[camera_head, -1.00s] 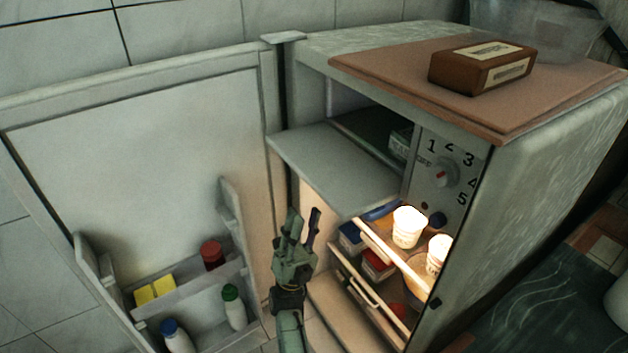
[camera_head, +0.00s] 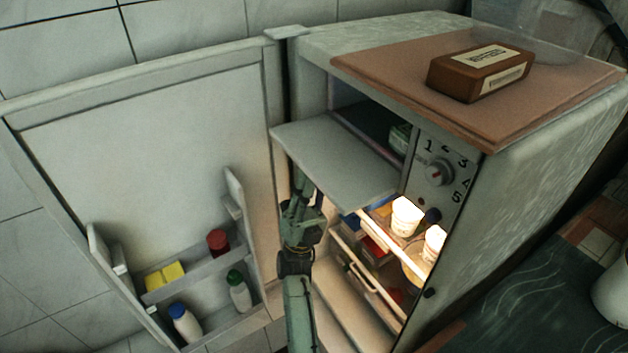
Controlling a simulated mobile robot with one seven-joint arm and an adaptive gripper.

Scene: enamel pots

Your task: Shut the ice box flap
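The ice box flap (camera_head: 335,165) is a pale grey panel at the top of the open fridge. It is folded down and sticks out roughly level from the ice box opening (camera_head: 362,117). My gripper (camera_head: 303,190) is just below the flap's left front part, its fingertips partly hidden by the flap. I cannot tell whether the fingers touch the flap's underside or how far apart they are. Inside the ice box a green and white package (camera_head: 399,137) shows at the right.
The fridge door (camera_head: 150,150) stands wide open at the left, with bottles and jars in its shelf. White tubs (camera_head: 406,217) stand on a lit shelf below the flap. A dial panel (camera_head: 438,172) is right of the ice box. A brown box (camera_head: 480,72) lies on the board on top.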

